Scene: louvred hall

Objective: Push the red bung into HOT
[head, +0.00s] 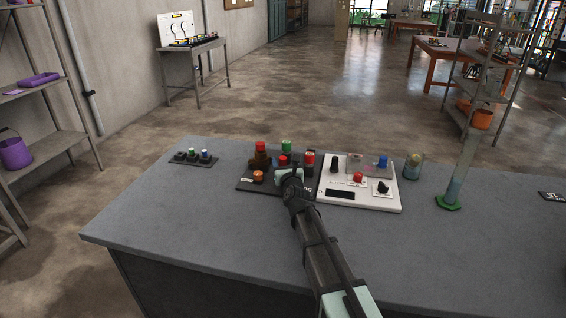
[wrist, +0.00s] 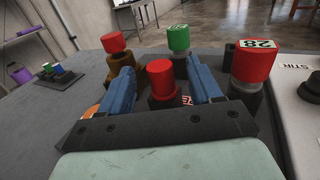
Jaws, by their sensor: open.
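My gripper (head: 287,174) is open over the dark board (head: 245,187) on the bench. In the wrist view its two blue fingers (wrist: 159,72) stand either side of a red bung (wrist: 160,76), which sits upright on a dark neck. Whether either finger touches it I cannot tell. In the head view a small red top (head: 283,159) shows just beyond my gripper. Other stoppers are a red one (wrist: 113,42) on a brown bottle, a green one (wrist: 178,38) and a red one marked 28 (wrist: 254,60). I cannot read HOT anywhere; a label under the middle bung is mostly hidden.
A white panel (head: 335,198) with knobs and a red button stands right of the board. Further right are a small glass beaker (head: 413,166) and a tall cylinder on a green foot (head: 447,204). A small dark rack (head: 193,159) lies left. The bench front is clear.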

